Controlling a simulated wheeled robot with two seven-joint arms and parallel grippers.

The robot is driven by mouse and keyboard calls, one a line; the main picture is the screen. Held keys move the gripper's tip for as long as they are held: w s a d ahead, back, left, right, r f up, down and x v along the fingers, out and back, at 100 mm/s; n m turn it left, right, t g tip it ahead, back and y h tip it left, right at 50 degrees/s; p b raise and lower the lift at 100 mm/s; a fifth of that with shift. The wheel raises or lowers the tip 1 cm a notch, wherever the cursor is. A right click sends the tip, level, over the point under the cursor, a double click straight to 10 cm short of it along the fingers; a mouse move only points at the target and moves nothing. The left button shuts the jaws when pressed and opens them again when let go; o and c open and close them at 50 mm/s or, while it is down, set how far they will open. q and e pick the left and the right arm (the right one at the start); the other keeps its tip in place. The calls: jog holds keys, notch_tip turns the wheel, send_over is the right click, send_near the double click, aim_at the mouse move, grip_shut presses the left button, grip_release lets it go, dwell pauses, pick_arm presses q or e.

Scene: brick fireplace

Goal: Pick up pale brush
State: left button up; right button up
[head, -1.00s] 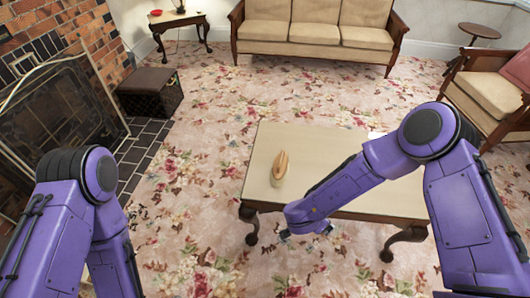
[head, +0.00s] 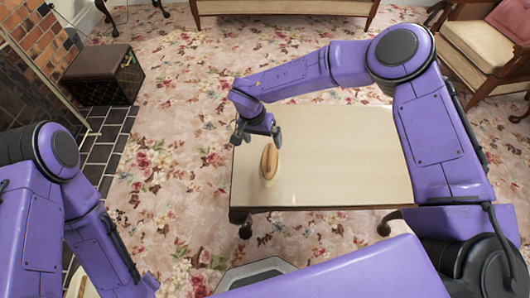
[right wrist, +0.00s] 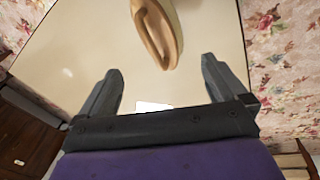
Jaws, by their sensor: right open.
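The pale brush (head: 269,162) lies on the left part of the low table (head: 340,150). It has a pale body and a brown wooden handle-like top. In the right wrist view the brush (right wrist: 158,32) is at the top middle, partly cut off by the frame edge. My right gripper (head: 258,136) is above the table's left side, just beyond the brush in the head view. Its fingers (right wrist: 160,65) are apart with nothing between them, and the brush's near end shows just ahead of them. My left arm is at lower left in the head view; its gripper is out of frame.
The rest of the tabletop is clear. A dark box stool (head: 103,75) stands by the brick hearth at upper left. A sofa (head: 285,8) is at the back and an armchair (head: 485,45) at the upper right. Floral carpet surrounds the table.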

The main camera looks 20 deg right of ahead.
aim_at(270, 160)
jog(key=f+n, duration=0.1)
jog(key=f, duration=0.2)
jog(key=d+f+n, duration=0.1)
jog(key=f, duration=0.3)
jog(key=s+f, duration=0.1)
jog(key=f, duration=0.2)
jog(key=shift+d+f+n, duration=0.15)
jog(key=shift+d+n, duration=0.25)
jog(key=c, duration=1.2)
